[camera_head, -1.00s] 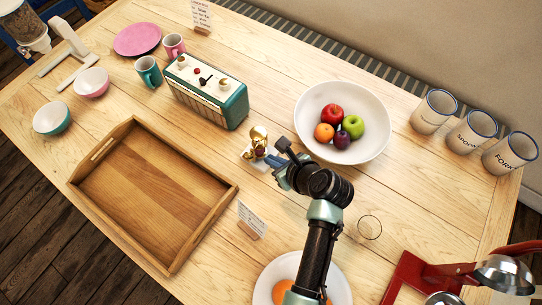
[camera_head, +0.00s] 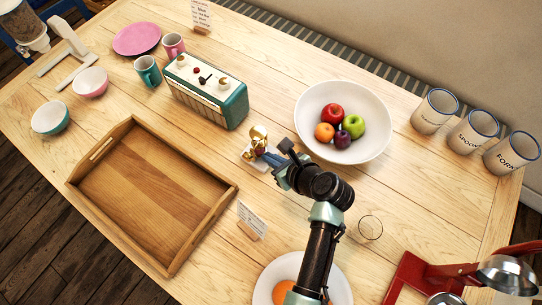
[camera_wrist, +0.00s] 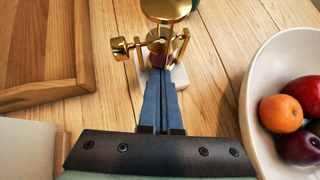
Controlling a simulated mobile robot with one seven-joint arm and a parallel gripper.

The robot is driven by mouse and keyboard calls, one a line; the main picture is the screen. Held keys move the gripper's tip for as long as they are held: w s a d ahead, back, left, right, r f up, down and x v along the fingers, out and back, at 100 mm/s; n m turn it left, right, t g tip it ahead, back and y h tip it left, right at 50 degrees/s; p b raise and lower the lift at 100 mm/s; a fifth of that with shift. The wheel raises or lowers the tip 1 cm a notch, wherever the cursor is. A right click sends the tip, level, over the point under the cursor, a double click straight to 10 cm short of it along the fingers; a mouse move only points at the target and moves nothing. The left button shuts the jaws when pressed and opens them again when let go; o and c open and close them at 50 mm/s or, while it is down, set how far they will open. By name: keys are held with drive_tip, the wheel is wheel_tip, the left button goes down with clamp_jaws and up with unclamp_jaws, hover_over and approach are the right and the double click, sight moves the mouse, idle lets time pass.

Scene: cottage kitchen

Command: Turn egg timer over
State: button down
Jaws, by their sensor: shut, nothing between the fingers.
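The egg timer (camera_head: 259,131) is a small brass piece on a pale base, standing on the table between the tray and the fruit bowl. In the wrist view the egg timer (camera_wrist: 165,40) shows brass bulbs or caps, a side knob at the left and a bit of purple low down. My gripper (camera_head: 268,155) is shut with its blue fingers together and nothing between them. In the wrist view my gripper (camera_wrist: 160,80) has its tips right at the lower front of the timer; I cannot tell whether they touch. The fingers hide part of the base.
A wooden tray (camera_head: 222,205) lies left of the timer and a white fruit bowl (camera_head: 318,92) right. A small card (camera_head: 252,220), a glass (camera_head: 370,228) and a plate (camera_head: 343,283) are nearer.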

drive_tip(key=shift+f+y+b, duration=0.25)
drive_tip(key=shift+y+b, duration=0.05)
drive_tip(key=t+y+b, duration=0.1)
drive_tip(key=f+t+b, duration=0.1)
drive_tip(key=shift+w+a+f+y+b, duration=0.1)
drive_tip(key=shift+w+a+y+b, duration=0.1)
drive_tip(key=shift+y+b, duration=0.2)
drive_tip(key=shift+w+a+f+m+t+y+b, duration=0.1)
drive_tip(key=shift+a+m+t+y+b, duration=0.1)
drive_tip(key=shift+t+y+b, duration=0.25)
drive_tip(key=shift+w+a+m+t+y+b, duration=0.15)
drive_tip(key=shift+m+y+b, duration=0.1)
drive_tip(key=shift+b, duration=0.3)
drive_tip(key=shift+s+d, duration=0.1)
